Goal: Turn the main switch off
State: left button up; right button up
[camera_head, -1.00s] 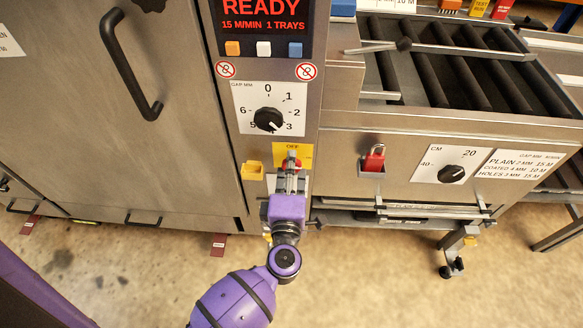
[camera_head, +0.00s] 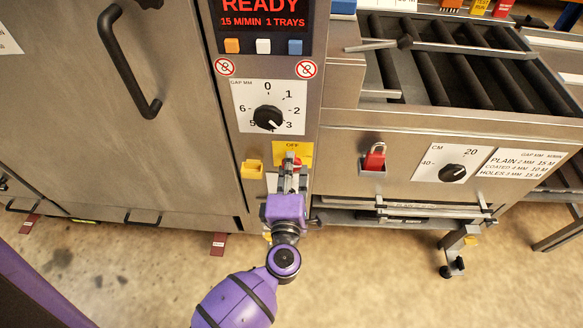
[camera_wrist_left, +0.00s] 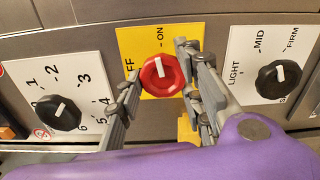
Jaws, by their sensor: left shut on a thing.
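The main switch is a red round knob with a white pointer mark on a yellow OFF/ON plate (camera_head: 280,147). In the left wrist view the red knob (camera_wrist_left: 151,84) sits between my fingers, with its pointer toward the ON word. My left gripper (camera_head: 290,163) is at the knob from below in the head view; it also shows in the left wrist view (camera_wrist_left: 160,76), a finger on each side, shut on the knob. In the head view the fingers hide most of the knob. My right gripper is not in view.
A black gap dial (camera_head: 268,118) sits above the switch. A yellow block (camera_head: 252,169) sticks out at its left. A black pressure dial (camera_wrist_left: 278,79) is near the switch in the wrist view.

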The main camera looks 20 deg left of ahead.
pick_arm(q)
jog(key=shift+a+n+b, duration=0.15)
jog(key=shift+n+b, duration=1.05)
jog(key=shift+n, duration=1.55)
jog(key=shift+a+n+b, duration=0.2)
jog(key=shift+n+b, duration=0.95)
jog(key=shift+n, duration=1.65)
jog(key=shift+a+n+b, duration=0.15)
jog(key=shift+n+b, duration=1.05)
jog(key=shift+n, duration=1.55)
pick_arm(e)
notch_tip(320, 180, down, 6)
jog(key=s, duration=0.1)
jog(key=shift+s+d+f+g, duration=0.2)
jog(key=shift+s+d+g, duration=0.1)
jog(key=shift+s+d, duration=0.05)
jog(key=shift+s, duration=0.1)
pick_arm(q)
jog(key=o, duration=1)
jog(key=shift+s, duration=0.1)
jog(key=shift+o, duration=0.3)
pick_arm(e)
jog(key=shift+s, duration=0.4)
pick_arm(q)
jog(key=shift+d, duration=0.1)
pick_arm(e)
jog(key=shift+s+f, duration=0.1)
